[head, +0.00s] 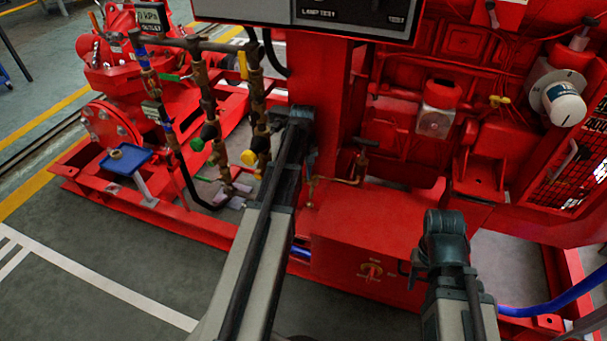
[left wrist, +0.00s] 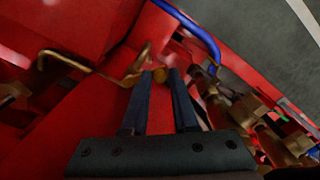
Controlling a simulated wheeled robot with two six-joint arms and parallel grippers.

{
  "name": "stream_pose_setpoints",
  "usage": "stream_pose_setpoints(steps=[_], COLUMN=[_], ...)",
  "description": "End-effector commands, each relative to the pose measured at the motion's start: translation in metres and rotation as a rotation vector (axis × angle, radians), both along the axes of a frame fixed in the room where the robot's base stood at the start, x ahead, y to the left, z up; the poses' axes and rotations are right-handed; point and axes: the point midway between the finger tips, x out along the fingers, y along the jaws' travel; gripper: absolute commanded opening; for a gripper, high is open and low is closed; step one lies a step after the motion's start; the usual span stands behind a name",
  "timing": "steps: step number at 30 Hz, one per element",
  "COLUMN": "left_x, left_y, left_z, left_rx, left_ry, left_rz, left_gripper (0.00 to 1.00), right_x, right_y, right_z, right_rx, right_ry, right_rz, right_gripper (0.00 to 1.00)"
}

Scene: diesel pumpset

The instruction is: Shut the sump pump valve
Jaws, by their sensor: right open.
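No valve carries a readable sump pump label. A green-handled valve (head: 209,131) and a yellow-handled valve (head: 249,157) sit on upright brass pipes at left. A bent brass pipe (head: 335,180) with a small tap (head: 366,144) runs beside the red column. In the left wrist view, my left gripper (left wrist: 159,73) has its fingers apart, with a small yellowish rounded part (left wrist: 159,75) between or just beyond the tips. I cannot tell whether they touch it. In the head view, my left arm hides these fingers. My right gripper (head: 445,225) is over the red box, its fingers mostly hidden.
Red engine parts (head: 470,150) fill the right. A blue hose (head: 550,303) lies at lower right. A blue tray (head: 126,158) is at left. The front-left floor is clear.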

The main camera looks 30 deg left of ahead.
Motion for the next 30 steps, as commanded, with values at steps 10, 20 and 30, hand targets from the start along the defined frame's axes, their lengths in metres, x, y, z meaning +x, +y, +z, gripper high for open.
stream_pose_setpoints(steps=[10, 20, 30], left_x=[0.000, 0.000, -0.025], left_y=[0.000, 0.000, -0.014], left_z=[0.000, 0.013, 0.038], left_rx=[-0.001, -0.001, -0.001], left_ry=[0.001, 0.001, 0.001], left_rz=[0.000, 0.000, -0.001], left_gripper=[0.49, 0.49, 0.49], right_x=[0.000, 0.000, 0.000], right_y=[0.000, 0.000, 0.000], right_z=[0.000, 0.013, 0.038], right_rx=[0.000, -0.001, -0.001], right_ry=[0.000, 0.000, 0.001], right_rz=[0.000, -0.002, -0.006], right_gripper=[0.47, 0.47, 0.47])
